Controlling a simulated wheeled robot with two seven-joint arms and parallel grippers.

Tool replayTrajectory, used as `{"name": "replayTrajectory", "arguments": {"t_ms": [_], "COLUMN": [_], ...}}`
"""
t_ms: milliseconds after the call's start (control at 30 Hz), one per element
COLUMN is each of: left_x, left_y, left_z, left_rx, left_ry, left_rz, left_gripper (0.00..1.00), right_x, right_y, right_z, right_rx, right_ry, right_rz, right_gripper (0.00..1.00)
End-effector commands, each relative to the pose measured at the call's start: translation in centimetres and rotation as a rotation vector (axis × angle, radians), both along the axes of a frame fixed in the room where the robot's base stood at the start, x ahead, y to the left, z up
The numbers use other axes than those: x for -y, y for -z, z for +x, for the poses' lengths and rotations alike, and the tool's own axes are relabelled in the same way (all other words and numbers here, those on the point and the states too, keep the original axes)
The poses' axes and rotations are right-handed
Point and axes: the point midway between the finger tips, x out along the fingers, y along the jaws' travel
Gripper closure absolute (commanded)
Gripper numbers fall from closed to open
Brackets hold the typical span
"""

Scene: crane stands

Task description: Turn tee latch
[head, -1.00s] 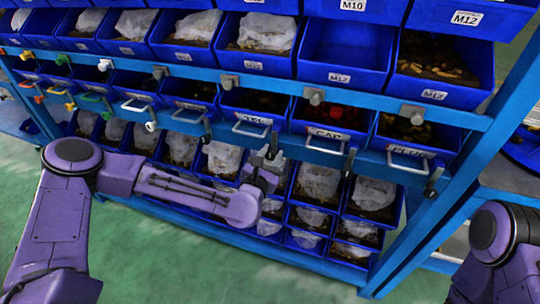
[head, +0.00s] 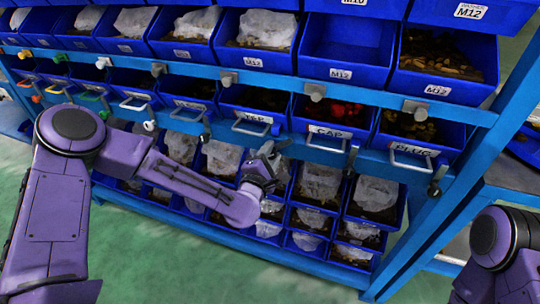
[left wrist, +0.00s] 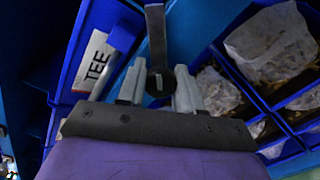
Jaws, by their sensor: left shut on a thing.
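The TEE bin (head: 252,104) sits in the middle row of the rack, and its TEE label (left wrist: 96,63) shows at left in the left wrist view. My left gripper (head: 265,160) is just below this bin's front. In the left wrist view its two fingers (left wrist: 160,88) close on the tee latch (left wrist: 156,35) at its round dark knob. The latch's flat bar extends beyond the fingers, roughly along the label's lettering, so it lies about sideways to the bin. In the head view the latch is mostly hidden by the gripper. My right gripper is out of view.
Neighbouring latches (head: 352,156) and (head: 206,131) hang down from the blue rail. The CAP bin (head: 328,130) and PLUG bin (head: 410,150) are to the right. Lower bins with bagged parts (head: 320,180) lie close behind the gripper. Green floor is open in front.

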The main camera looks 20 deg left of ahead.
Motion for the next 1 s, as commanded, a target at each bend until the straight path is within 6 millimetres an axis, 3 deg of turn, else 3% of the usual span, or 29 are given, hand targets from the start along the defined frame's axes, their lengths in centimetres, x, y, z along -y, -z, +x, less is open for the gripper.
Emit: {"name": "replayTrajectory", "arguments": {"t_ms": [600,1000], "left_x": [0.04,0.02], "left_y": [0.05,0.04], "left_z": [-0.01,-0.02], "left_rx": [0.019,0.023], "left_ry": [0.001,0.000], "left_rz": [0.537,0.697], "left_gripper": [0.95,0.95], "right_x": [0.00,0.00], "right_y": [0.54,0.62], "right_z": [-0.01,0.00], "right_rx": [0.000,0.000], "right_ry": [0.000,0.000], "right_rz": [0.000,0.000], "right_gripper": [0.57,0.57]}}
